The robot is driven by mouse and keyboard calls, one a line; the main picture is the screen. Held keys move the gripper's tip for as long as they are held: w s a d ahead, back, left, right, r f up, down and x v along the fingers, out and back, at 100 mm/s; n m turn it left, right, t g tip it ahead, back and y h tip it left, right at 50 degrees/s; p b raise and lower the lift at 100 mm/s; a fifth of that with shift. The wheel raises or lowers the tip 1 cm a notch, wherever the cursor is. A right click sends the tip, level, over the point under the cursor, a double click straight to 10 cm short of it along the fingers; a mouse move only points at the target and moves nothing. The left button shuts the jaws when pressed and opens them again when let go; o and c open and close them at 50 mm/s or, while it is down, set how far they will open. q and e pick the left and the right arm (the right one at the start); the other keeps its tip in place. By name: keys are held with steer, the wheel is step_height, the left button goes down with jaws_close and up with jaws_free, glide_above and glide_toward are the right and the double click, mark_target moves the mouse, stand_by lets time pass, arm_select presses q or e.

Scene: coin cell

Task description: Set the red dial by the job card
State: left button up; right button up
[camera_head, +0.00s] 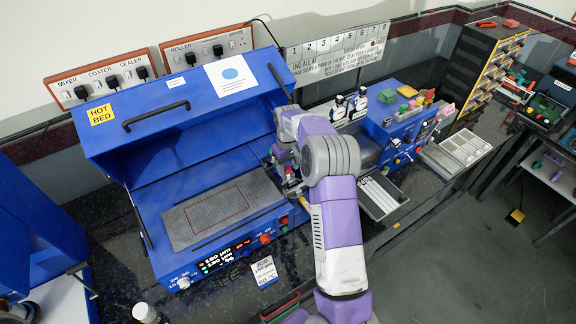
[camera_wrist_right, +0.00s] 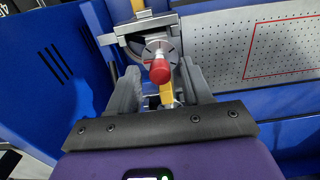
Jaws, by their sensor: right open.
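A red knob (camera_wrist_right: 159,71) on a round marked disc (camera_wrist_right: 160,52) lies between the open fingers of my right gripper (camera_wrist_right: 160,85) in the right wrist view. I cannot tell whether the fingers touch it. In the head view, the right gripper (camera_head: 290,182) is at the right end of the blue hot bed machine (camera_head: 150,225), and my wrist hides most of this spot. The job card (camera_head: 265,271) stands before the machine's front panel; its last line seems to read 60 °C. The lit display (camera_head: 217,259) sits on that panel. My left gripper is out of view.
The machine's front panel also carries a red knob (camera_head: 265,238) and a white knob (camera_head: 183,283). The perforated bed plate (camera_head: 190,225) is bare, under the raised lid (camera_head: 185,105). A blue unit (camera_head: 385,120) and a grey tray (camera_head: 388,205) stand to the right.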

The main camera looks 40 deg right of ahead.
mark_target(288, 168)
step_height(288, 168, up, 8)
steer(key=shift+f, duration=0.25)
steer(key=shift+s, duration=0.1)
stand_by(0.5)
